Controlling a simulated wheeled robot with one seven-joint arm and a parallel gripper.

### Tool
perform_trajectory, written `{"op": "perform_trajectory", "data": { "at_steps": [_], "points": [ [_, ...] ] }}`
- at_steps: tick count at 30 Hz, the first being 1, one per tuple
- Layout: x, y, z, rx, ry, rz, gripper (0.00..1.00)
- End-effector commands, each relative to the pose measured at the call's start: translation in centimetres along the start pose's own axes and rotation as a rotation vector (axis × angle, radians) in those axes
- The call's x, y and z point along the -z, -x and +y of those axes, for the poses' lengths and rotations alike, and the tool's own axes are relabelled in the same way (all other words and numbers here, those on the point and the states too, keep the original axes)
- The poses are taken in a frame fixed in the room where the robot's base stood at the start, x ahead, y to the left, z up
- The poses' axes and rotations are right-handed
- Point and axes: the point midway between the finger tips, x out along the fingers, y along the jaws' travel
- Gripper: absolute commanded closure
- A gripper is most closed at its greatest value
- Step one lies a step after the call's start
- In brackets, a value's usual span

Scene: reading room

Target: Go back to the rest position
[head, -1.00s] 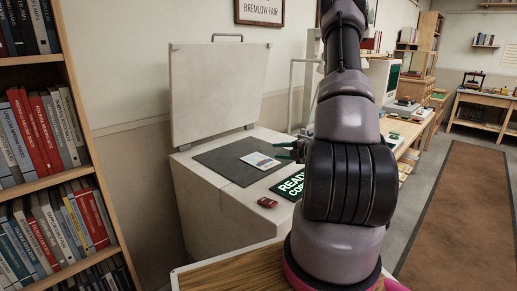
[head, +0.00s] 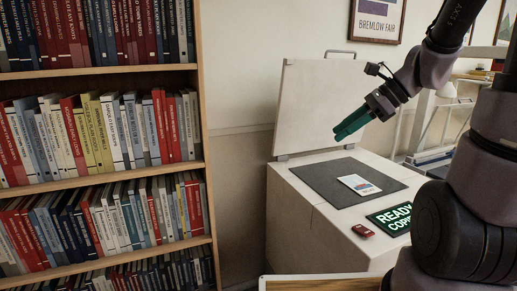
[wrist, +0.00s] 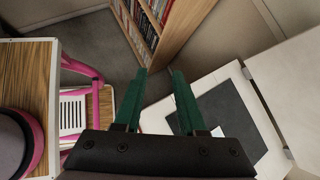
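My gripper (head: 350,122) has green fingers and hangs in the air in front of the copier's raised lid, above the dark copy bed. In the wrist view my gripper (wrist: 158,71) shows its two fingers apart with nothing between them. A small white booklet (head: 359,185) with a blue and red cover lies flat on the dark bed (head: 325,178) of the white copier (head: 312,218). My gripper is apart from the booklet and above it. The bed also shows in the wrist view (wrist: 233,115), partly hidden by a finger.
A tall bookcase (head: 203,130) full of books stands at the left. The copier lid (head: 312,110) is up. A red object (head: 362,231) and a lit green sign (head: 392,217) are on the copier's front. A wood-topped surface (head: 320,284) is at the bottom edge.

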Motion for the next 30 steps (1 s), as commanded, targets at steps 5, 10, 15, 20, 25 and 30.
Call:
{"op": "perform_trajectory", "data": {
  "at_steps": [5, 10, 15, 20, 25, 30],
  "points": [
    [-2.0, 3.2, 3.4, -0.016, 0.557, 0.222, 0.6],
    [-3.0, 6.8, 5.1, -0.022, 1.04, 0.442, 0.6],
    [-3.9, 9.7, 5.8, -0.023, 1.357, 0.612, 0.6],
    [-4.2, 11.0, 6.0, -0.025, 1.473, 0.683, 0.6],
    [-4.2, 11.1, 6.0, -0.027, 1.484, 0.689, 0.6],
    [-4.2, 11.1, 6.0, -0.026, 1.481, 0.688, 0.6]
  ]
}}
